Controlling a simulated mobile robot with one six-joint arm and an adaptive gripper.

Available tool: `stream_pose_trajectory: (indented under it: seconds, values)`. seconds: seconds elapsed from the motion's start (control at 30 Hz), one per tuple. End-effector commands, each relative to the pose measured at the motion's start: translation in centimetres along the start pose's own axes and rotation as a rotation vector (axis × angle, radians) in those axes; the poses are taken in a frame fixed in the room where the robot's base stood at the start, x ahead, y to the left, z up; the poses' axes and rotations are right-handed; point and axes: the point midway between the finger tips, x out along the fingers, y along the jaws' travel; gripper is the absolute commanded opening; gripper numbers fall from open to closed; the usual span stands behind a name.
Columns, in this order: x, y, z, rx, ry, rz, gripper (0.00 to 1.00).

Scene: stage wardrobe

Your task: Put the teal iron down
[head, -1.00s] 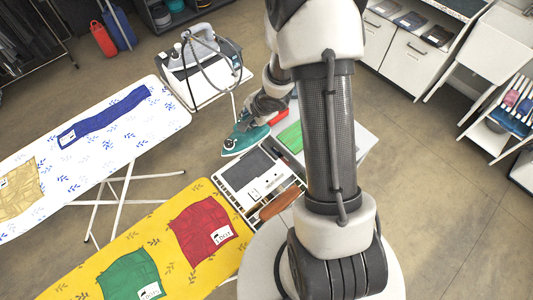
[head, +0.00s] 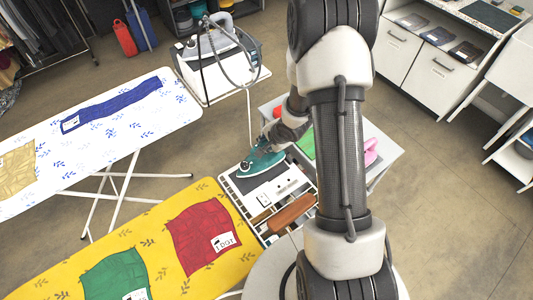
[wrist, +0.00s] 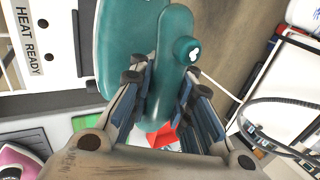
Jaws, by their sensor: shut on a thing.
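The teal iron (head: 264,157) is in my gripper (head: 283,137), left of my arm in the head view. In the wrist view the jaws (wrist: 166,88) are shut around the iron's teal handle (wrist: 172,45), and part of its body shows to the left. The iron appears over the dark pad (head: 246,184) of the white panel at the end of the yellow board. I cannot tell if its sole touches the pad. A white panel marked HEAT READY (wrist: 28,42) shows beside the iron in the wrist view.
The yellow ironing board (head: 165,205) holds red and green garments. Brushes (head: 291,214) lie in the tray beside the pad. A steam station (head: 222,75) stands behind.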

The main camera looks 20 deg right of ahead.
Motion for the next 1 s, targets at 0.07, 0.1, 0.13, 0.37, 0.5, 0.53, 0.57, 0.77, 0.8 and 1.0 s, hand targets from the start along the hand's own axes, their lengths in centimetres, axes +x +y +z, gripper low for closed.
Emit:
stream_pose_trajectory:
  seconds: [0.07, 0.1, 0.13, 0.37, 0.5, 0.53, 0.57, 0.77, 0.8, 1.0]
  values:
    - [0.8, 0.4, 0.0, 0.000, 0.000, -0.001, 0.00]
    - [1.4, 0.7, 0.0, 0.001, 0.000, -0.002, 0.00]
    - [1.8, 0.9, 0.0, 0.001, 0.000, -0.001, 0.00]
    - [3.6, 1.8, -0.1, -0.001, 0.001, -0.003, 0.00]
    - [3.5, 1.7, -0.1, -0.001, 0.001, -0.003, 0.00]
    - [3.5, 1.7, -0.1, -0.001, 0.001, -0.003, 0.00]
    - [3.5, 1.8, -0.1, -0.001, 0.001, -0.003, 0.00]
    - [3.8, 2.0, -0.1, 0.000, 0.000, 0.001, 0.18]
    - [3.8, 2.0, -0.1, 0.000, 0.000, 0.001, 0.21]
    - [3.8, 2.0, -0.1, 0.000, 0.000, 0.000, 0.34]
